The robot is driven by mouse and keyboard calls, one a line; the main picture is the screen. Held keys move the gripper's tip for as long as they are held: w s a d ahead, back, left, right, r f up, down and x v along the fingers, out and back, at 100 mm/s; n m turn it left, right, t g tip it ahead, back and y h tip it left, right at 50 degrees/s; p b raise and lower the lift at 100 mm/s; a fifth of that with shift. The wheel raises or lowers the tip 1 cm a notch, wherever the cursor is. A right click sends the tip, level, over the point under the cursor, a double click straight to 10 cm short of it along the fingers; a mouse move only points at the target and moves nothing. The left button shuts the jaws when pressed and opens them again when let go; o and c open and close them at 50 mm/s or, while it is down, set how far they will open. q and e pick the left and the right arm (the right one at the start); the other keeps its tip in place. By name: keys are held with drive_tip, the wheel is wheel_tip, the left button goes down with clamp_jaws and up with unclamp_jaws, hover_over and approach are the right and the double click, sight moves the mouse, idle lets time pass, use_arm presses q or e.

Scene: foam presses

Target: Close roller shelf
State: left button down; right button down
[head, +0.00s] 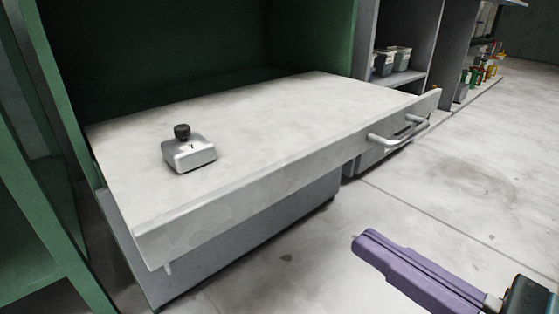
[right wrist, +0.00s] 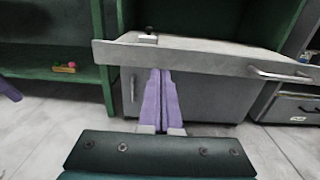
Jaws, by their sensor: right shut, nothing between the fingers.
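The roller shelf (head: 290,130) is a pale grey slab pulled out of a green cabinet, with a raised front lip and a metal bar handle (head: 398,134) near its right end. A small silver block with a black knob (head: 188,153) rests on it. In the right wrist view the shelf's front lip (right wrist: 200,58) and handle (right wrist: 280,74) cross the upper part. My right gripper (head: 362,240), with purple fingers, is shut and empty in front of the shelf, apart from it in the head view. In the right wrist view its fingertips (right wrist: 160,72) appear just below the lip.
The green cabinet (head: 310,38) frames the shelf, with a grey lower unit (head: 240,235) beneath it. Shelving with containers (head: 390,61) stands at the back right. The concrete floor (head: 460,190) at the right is clear. A purple piece (right wrist: 8,88) shows at the wrist view's left edge.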

sight(269, 176)
drive_tip(key=b+x, duration=0.1)
drive_tip(key=x, duration=1.1)
drive_tip(key=shift+b, duration=0.3)
drive_tip(key=shift+w+a, duration=0.1)
drive_tip(key=shift+w, duration=0.15)
